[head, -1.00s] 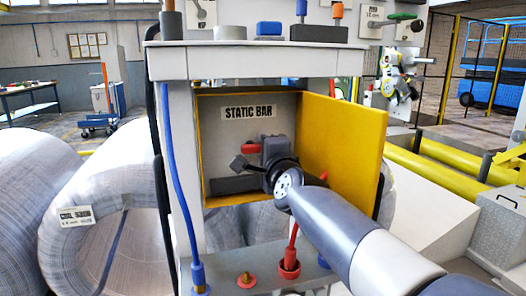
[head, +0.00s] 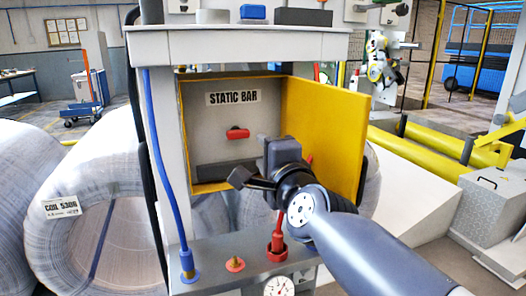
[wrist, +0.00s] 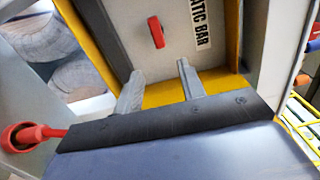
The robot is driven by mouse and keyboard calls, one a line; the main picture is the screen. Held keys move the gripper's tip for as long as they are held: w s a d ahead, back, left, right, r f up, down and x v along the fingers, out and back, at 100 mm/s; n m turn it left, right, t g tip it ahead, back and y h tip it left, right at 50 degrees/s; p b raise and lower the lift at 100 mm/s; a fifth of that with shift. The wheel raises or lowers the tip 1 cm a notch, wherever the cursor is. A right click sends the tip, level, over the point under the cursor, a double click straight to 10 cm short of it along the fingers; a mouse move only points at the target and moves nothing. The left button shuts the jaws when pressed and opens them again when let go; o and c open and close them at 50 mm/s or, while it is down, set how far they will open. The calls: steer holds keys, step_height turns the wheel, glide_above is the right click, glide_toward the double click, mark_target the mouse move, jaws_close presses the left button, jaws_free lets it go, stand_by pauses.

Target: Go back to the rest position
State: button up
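My gripper (head: 244,183) is in front of the open STATIC BAR box (head: 215,130), near its lower right part. In the wrist view the two pale fingers of my gripper (wrist: 161,82) stand apart with nothing between them. The red handle (head: 238,132) on the box's back panel is up and left of my gripper, clear of it. It also shows in the wrist view (wrist: 156,32), lying beyond the fingertips. The yellow door (head: 325,130) of the box stands open to the right of my gripper.
A blue hose (head: 160,170) runs down the left post. A wrapped coil (head: 70,240) stands left. Yellow rails (head: 420,155) lie right.

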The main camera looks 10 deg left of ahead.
mark_target(248, 135)
steer(key=shift+w+a, duration=0.1)
steer(key=x, duration=1)
steer(key=shift+w+a, duration=0.1)
steer(key=shift+w, duration=0.2)
steer(key=shift+s, duration=0.1)
